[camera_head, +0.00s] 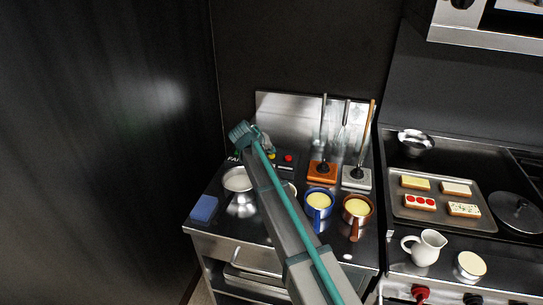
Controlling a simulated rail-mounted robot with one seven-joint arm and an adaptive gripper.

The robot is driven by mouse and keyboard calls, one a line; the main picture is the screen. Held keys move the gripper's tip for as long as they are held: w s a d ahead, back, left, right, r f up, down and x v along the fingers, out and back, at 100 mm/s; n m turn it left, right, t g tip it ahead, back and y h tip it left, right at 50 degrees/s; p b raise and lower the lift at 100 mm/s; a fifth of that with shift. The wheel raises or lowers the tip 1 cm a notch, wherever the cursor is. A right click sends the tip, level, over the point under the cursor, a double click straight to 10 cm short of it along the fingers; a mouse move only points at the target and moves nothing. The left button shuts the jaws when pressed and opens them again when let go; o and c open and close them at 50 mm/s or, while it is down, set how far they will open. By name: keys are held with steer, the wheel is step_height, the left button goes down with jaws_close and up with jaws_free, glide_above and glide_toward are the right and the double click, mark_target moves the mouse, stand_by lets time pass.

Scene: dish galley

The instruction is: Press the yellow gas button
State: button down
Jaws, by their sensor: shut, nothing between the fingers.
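A dark control panel (289,167) with coloured buttons stands at the back left of the steel counter, against the steel backsplash. A small yellow button (272,156) shows just right of my arm, partly hidden by it. A red button (288,158) sits to its right. My gripper (266,144) is small and grey beside the teal wrist, over the left part of the panel. It is shut and empty. My arm and wrist cover much of the panel's left side. I cannot tell whether the fingertips touch a button.
Utensils stand in an orange holder (321,170) and a white holder (356,180) to the right. A steel bowl (237,180), a blue pot (318,213) and a copper pot (357,219) are in front. A blue sponge (204,208) lies front left. A food tray (481,219) is right.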

steer(key=shift+f, duration=0.3)
steer(key=shift+r, duration=0.15)
stand_by(0.5)
steer(key=shift+r, duration=0.75)
steer(key=shift+r, duration=0.1)
steer(key=shift+r+p, duration=1.05)
steer(key=shift+r, duration=1.35)
